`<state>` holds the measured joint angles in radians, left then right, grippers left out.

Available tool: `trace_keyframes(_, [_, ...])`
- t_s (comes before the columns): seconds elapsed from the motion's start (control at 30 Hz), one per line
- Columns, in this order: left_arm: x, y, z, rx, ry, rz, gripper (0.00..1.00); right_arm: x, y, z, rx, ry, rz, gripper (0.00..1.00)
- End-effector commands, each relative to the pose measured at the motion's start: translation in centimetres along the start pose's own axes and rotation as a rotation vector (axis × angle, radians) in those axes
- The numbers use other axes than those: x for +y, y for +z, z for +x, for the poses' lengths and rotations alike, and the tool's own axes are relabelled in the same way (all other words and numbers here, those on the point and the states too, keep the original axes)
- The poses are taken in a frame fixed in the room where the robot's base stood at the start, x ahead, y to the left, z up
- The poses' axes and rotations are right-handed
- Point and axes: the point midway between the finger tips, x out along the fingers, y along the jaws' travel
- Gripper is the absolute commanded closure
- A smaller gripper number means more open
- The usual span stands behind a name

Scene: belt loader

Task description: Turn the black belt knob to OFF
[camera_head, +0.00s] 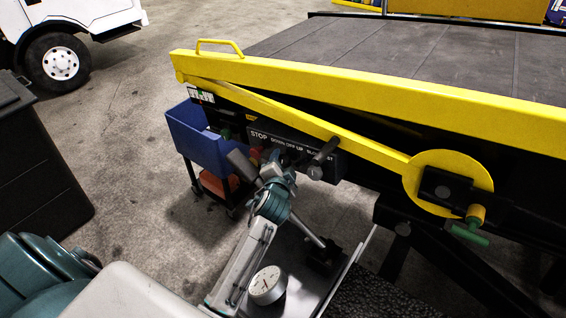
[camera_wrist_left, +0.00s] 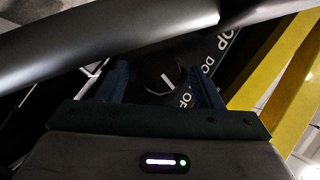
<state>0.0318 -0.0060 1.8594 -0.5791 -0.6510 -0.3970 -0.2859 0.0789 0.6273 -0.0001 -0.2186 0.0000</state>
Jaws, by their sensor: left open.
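The black belt knob (camera_wrist_left: 160,80) is round and dark with a white pointer line, seen between my open fingers in the left wrist view. White lettering, partly cut off, lies to its right. In the head view my left gripper (camera_head: 268,165) is in front of the black control panel (camera_head: 285,143), which reads STOP and DOWN OFF UP; the gripper hides the knob there. My left gripper also shows in the wrist view (camera_wrist_left: 160,88), its fingers on either side of the knob; contact cannot be told. My right gripper is not in view.
A red button (camera_head: 255,153) and a black-handled lever (camera_head: 325,151) flank the gripper. A yellow rail (camera_head: 330,83) runs above the panel. A blue bin (camera_head: 196,138) stands left of it. A round gauge (camera_head: 267,285) is below. A dark bar (camera_wrist_left: 110,35) crosses the wrist view.

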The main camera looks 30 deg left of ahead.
Motion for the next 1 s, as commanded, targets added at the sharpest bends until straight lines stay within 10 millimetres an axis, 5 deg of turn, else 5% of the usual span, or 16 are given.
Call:
trace_keyframes(0.27, [0.0,0.0,0.1,0.000,-0.001,0.000,0.42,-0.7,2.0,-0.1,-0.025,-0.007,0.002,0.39])
trace_keyframes(0.5, [0.0,0.0,0.1,0.000,0.000,0.000,0.84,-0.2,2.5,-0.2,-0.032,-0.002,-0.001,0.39])
trace_keyframes(1.0, [-0.3,0.0,0.1,-0.027,0.134,-0.232,0.84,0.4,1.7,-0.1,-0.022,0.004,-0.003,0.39])
